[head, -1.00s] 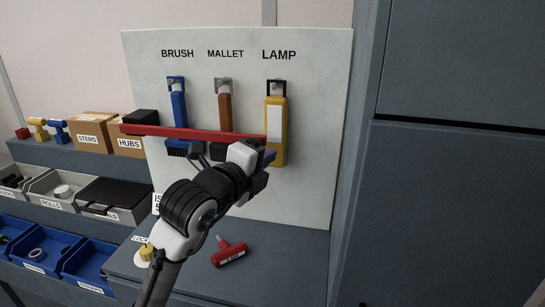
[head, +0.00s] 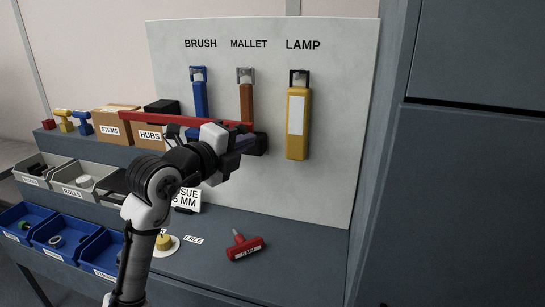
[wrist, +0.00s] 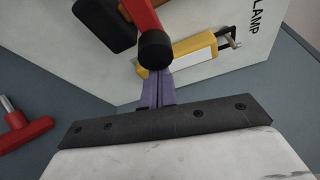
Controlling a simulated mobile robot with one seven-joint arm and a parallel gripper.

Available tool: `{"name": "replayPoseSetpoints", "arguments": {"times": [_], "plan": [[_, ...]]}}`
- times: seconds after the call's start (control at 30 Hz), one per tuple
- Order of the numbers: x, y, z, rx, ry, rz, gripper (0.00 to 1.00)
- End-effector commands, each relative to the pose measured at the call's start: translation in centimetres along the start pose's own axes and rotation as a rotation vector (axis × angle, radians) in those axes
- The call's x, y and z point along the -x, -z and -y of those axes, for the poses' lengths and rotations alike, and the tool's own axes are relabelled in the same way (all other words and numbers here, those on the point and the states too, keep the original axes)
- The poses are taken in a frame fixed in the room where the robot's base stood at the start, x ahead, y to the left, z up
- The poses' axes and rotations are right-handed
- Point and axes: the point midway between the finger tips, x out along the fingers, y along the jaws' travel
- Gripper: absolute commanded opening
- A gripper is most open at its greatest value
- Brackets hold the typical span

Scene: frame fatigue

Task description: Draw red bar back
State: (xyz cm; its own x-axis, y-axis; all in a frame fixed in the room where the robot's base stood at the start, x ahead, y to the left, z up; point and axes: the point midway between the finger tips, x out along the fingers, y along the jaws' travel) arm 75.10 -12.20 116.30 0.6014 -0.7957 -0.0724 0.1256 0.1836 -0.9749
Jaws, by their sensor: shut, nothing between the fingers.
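The red bar (head: 170,119) runs nearly level in front of the tool board in the head view, crossing the brush and mallet. In the wrist view its near end (wrist: 143,15) comes down from the top and finishes in a round black cap (wrist: 154,50). My gripper (head: 243,142) is just below the bar's right end in the head view. In the wrist view its purple fingers (wrist: 158,88) are together and empty, with their tips at the black cap. I cannot tell whether they touch it. My arm hides part of the bar's surroundings.
The white board (head: 335,120) holds a brush (head: 199,95), a mallet (head: 246,100) and a yellow lamp (head: 297,140). A red T-handled tool (head: 245,248) and a yellow knob (head: 164,242) are on the bench. Boxes and bins fill the left. A grey cabinet (head: 470,200) stands right.

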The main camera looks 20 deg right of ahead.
Motion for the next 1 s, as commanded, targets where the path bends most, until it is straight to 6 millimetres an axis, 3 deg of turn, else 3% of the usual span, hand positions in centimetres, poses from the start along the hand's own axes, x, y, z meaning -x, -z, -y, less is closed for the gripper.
{"name": "replayPoseSetpoints", "arguments": {"times": [0.03,0.2,0.5,0.7,1.0], "plan": [[0.6,-1.7,-1.1,0.005,-0.001,0.007,0.0],[2.5,-7.2,-2.2,0.006,0.001,0.004,0.0],[5.3,-15.4,-3.8,0.005,0.001,0.002,0.0],[6.6,-18.9,-4.5,0.004,0.0,0.0,0.0],[7.2,-20.8,-5.1,0.002,-0.001,0.001,0.0]]}}
